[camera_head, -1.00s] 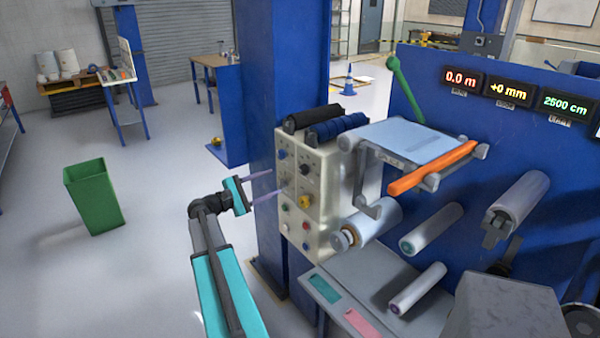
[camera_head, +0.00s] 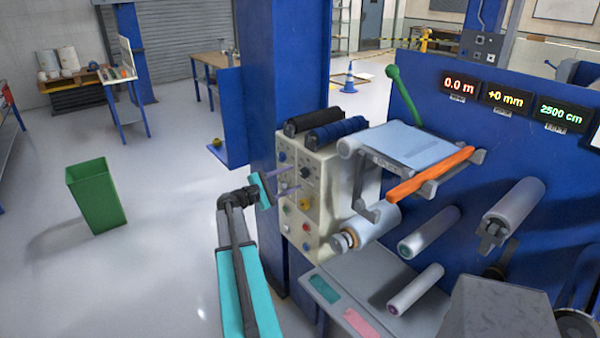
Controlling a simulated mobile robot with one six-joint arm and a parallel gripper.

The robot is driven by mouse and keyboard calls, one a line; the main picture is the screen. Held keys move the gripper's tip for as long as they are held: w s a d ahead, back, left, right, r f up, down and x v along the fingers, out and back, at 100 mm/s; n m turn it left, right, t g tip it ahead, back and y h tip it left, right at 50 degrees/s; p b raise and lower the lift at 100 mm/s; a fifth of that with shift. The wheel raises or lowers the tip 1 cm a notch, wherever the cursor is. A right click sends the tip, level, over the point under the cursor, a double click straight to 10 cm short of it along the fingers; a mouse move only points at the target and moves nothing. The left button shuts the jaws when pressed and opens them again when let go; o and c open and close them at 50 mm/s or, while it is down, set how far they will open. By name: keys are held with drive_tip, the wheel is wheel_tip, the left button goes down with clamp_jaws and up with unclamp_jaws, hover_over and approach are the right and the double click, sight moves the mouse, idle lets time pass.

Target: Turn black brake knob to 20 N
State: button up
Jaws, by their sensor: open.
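The black brake knob (camera_head: 305,172) sits on the upper right of the cream control panel (camera_head: 313,235). My gripper (camera_head: 290,181) points at the panel from the left. Its two fingers are apart, with nothing seen between them. The upper fingertip is close to the left side of the black knob, just below its level; I cannot tell whether it touches. A yellow knob (camera_head: 305,204) is below the black one, and a blue knob (camera_head: 282,157) is at the upper left. The knob's scale and setting are too small to read.
Red, white and blue buttons are low on the panel. Black and blue rolls (camera_head: 338,133) lie on top of it. A blue column (camera_head: 285,60) stands behind my gripper. A roller (camera_head: 370,229) juts out at the right. The floor around the green bin (camera_head: 96,196) is mostly clear.

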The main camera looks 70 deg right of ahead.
sight(302, 174)
drive_tip(key=shift+p+x, duration=0.75)
drive_tip(key=shift+x, duration=1.7)
drive_tip(key=c, duration=1)
drive_tip(key=shift+d, duration=0.1)
drive_tip(key=shift+c, duration=0.3)
